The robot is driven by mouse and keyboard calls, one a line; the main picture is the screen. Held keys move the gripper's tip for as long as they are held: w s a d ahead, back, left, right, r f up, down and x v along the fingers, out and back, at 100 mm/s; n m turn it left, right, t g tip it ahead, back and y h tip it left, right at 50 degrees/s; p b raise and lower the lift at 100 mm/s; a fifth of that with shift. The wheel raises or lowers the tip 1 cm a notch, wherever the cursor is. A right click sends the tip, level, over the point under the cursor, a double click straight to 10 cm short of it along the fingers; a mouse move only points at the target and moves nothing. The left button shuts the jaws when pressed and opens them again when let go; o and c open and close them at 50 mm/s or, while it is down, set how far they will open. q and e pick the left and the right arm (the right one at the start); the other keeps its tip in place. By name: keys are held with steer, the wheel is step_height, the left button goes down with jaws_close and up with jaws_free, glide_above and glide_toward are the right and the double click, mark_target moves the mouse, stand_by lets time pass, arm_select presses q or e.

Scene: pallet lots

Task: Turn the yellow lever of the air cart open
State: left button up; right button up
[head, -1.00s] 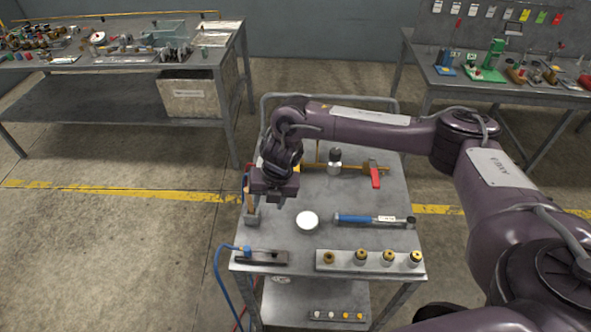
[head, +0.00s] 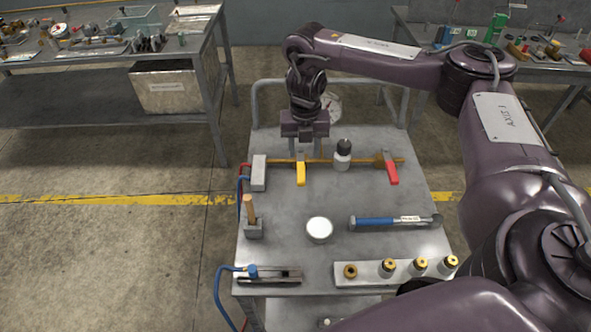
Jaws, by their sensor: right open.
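The air cart (head: 285,215) stands in front of me with a brass pipe (head: 325,161) along its far part. The yellow lever (head: 300,173) hangs from the pipe at its left part and points toward me, across the pipe. A red lever (head: 391,169) sits at the pipe's right end. My right gripper (head: 303,150) points down just behind and above the yellow lever. It is open, with its fingers partly hidden in shadow; I cannot tell whether they touch the lever or pipe. My left gripper is out of view.
On the cart are a grey block (head: 258,172), a white-and-black fitting (head: 343,156), a white round lid (head: 319,230), a blue-handled tool (head: 385,222) and a rail with several brass fittings (head: 400,272). A gauge (head: 331,108) stands behind the pipe. A bench stands on each far side.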

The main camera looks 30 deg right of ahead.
mark_target(301, 173)
steer(key=shift+w+f+b, duration=0.2)
steer(key=shift+w+f, duration=0.15)
steer(key=shift+f, duration=0.25)
steer(key=shift+w+f+b, duration=0.2)
steer(key=shift+w+f, duration=0.15)
steer(key=shift+f, duration=0.2)
step_height(301, 173, down, 2)
steer(key=shift+f+b, duration=0.25)
steer(key=shift+b, duration=0.15)
step_height(301, 173, down, 4)
steer(key=shift+s+r+p, duration=0.1)
steer(key=shift+p, duration=0.45)
steer(key=shift+f, duration=0.4)
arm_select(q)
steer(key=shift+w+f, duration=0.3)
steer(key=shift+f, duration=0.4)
arm_select(e)
steer(key=shift+c, duration=0.8)
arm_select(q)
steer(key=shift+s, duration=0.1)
arm_select(e)
jaws_close()
